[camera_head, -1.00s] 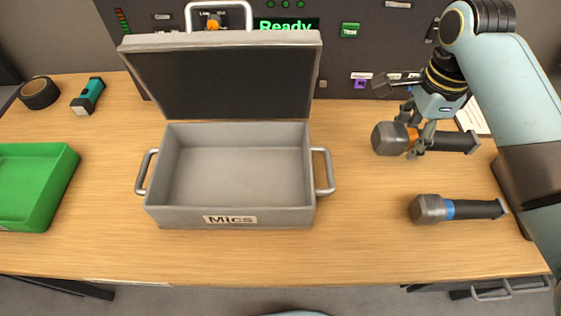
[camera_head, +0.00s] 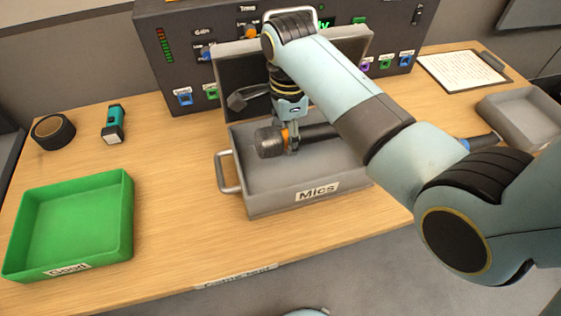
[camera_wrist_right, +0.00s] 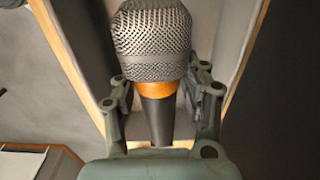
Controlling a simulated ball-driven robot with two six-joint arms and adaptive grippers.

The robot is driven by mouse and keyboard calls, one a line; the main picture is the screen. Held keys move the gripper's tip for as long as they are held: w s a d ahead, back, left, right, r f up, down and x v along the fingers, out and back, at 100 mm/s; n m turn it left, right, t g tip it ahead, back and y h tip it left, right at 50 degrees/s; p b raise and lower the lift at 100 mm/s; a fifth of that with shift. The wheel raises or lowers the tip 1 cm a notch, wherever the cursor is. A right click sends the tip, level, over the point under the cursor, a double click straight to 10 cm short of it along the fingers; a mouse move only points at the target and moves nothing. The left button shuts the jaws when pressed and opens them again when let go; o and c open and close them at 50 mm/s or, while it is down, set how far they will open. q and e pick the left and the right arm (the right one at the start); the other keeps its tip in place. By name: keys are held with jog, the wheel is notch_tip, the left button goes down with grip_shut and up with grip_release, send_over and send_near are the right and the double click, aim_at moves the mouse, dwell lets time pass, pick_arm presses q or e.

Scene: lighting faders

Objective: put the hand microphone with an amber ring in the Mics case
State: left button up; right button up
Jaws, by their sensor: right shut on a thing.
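The hand microphone with an amber ring (camera_head: 272,141) is in my right gripper (camera_head: 292,144), which is shut on it near the ring. The microphone lies roughly level over the open Mics case (camera_head: 262,206), its head to the left. In the right wrist view, the grey mesh head (camera_wrist_right: 152,38) and amber ring (camera_wrist_right: 155,89) show between the fingers. The case lid (camera_head: 238,72) stands open at the back. My right arm hides the case's right part. I cannot tell whether the microphone touches the case floor. My left gripper is not in view.
A green tray (camera_head: 122,222) is at the left front, with a tape roll (camera_head: 53,131) and a teal torch (camera_head: 114,124) behind it. A blue-ringed microphone (camera_head: 484,142) is partly hidden by my arm. A grey tray (camera_head: 520,112) and clipboard (camera_head: 462,70) are at right.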

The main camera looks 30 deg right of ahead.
aim_at(288, 166)
notch_tip(288, 166, down, 4)
jog(key=shift+d, duration=0.15)
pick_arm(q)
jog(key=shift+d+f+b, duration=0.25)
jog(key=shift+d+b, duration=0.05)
pick_arm(e)
jog(key=shift+f, duration=1.95)
jog(key=shift+f, duration=0.15)
jog(key=o, duration=1.4)
notch_tip(288, 166, up, 12)
jog(key=shift+r+p, duration=0.2)
jog(key=shift+p, duration=0.3)
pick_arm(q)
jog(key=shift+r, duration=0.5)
